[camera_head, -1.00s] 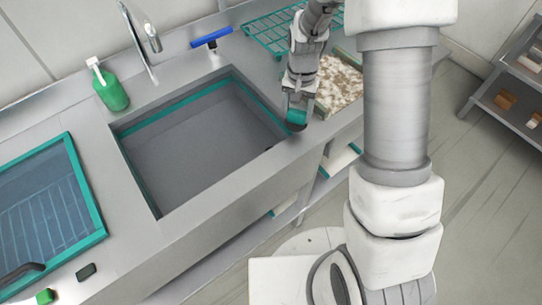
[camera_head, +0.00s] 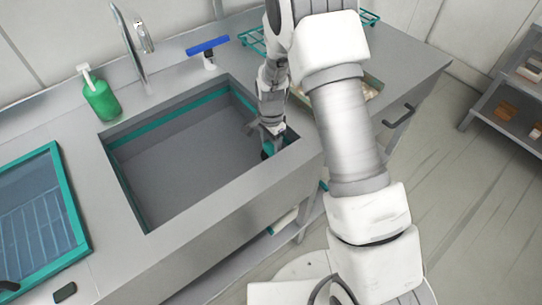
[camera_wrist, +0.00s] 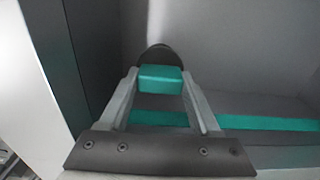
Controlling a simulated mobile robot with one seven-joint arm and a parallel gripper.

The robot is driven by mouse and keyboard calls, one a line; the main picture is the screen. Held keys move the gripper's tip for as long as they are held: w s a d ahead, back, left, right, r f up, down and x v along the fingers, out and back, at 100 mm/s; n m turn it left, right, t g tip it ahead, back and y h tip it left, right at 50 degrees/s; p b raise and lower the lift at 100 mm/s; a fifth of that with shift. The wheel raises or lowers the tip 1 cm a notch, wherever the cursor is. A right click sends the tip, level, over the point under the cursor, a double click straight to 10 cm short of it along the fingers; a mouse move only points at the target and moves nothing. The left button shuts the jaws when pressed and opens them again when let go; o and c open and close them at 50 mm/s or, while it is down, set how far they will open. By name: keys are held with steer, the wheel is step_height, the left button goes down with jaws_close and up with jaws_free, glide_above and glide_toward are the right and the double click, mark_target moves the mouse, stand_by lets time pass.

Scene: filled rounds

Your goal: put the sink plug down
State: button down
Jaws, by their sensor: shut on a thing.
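The sink plug shows in the wrist view as a teal block-shaped grip (camera_wrist: 160,78) with a dark round part (camera_wrist: 158,52) beyond it. My gripper (camera_head: 268,143) is shut on the teal grip, with one finger on each side. In the head view, the plug (camera_head: 267,151) is a small teal and dark patch at my fingertips, partly hidden. The gripper points down at the right end of the grey sink basin (camera_head: 185,165), inside its rim as seen in the picture. I cannot tell whether the plug touches the basin floor.
A teal band runs round the basin's inner wall. A green soap bottle (camera_head: 101,97), a tap (camera_head: 134,50) and a blue-handled squeegee (camera_head: 208,47) stand behind the basin. My arm partly hides a tray on the right. The basin's middle looks empty.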

mark_target(271, 155)
steer(key=shift+f, duration=2.15)
steer(key=shift+c, duration=0.5)
jaws_free()
